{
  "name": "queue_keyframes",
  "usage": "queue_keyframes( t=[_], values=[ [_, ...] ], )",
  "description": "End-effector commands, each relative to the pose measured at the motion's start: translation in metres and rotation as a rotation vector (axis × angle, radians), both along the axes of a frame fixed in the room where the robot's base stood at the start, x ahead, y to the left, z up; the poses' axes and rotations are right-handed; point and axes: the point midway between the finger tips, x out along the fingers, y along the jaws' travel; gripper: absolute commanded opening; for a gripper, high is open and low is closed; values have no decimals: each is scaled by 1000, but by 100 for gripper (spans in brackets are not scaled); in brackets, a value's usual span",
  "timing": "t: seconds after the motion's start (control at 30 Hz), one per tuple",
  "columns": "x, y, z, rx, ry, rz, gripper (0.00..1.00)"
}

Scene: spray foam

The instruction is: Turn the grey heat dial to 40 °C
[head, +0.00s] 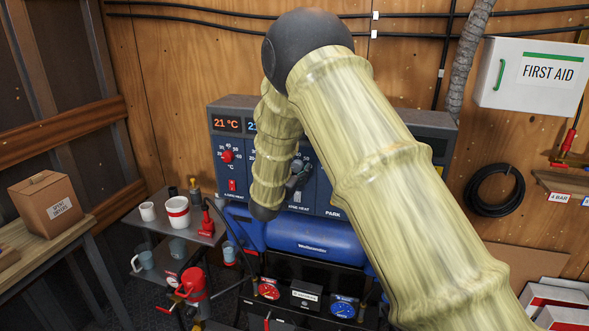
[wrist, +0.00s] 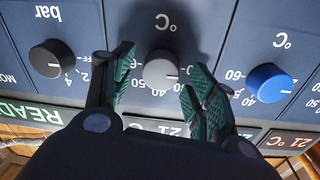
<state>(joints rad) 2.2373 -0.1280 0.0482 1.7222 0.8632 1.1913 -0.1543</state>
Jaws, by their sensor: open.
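The grey heat dial (wrist: 161,70) is a round knob on a dark blue panel, shown upside down in the wrist view. Its pale mark points to the right of that picture. Part of its number scale, including 40 and 50, shows beside it. My gripper (wrist: 160,64) is open, with one green ridged finger on each side of the dial. A display (wrist: 172,129) reading 21 °C is partly covered by my gripper.
A black bar dial (wrist: 52,58) and a blue °C dial (wrist: 268,82) flank the grey dial closely. In the head view, a red dial (head: 228,156) is left of my arm. A blue tank (head: 315,240) lies below the panel. A cup-laden shelf (head: 160,224) stands left.

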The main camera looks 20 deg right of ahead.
Motion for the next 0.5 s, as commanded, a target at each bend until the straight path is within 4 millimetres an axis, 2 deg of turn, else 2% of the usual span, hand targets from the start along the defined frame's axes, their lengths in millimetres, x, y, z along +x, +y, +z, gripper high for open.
queue_keyframes(
  t=[0.1, 0.13, 0.37, 0.5],
  values=[
    [0, 0, 0, 0, 0, 0, 57],
    [0, 0, 0, 0, 0, 0, 53],
    [0, 0, 0, 0, 0, 0, 12],
    [0, 0, 0, 1, -1, 0, 11]
  ],
)
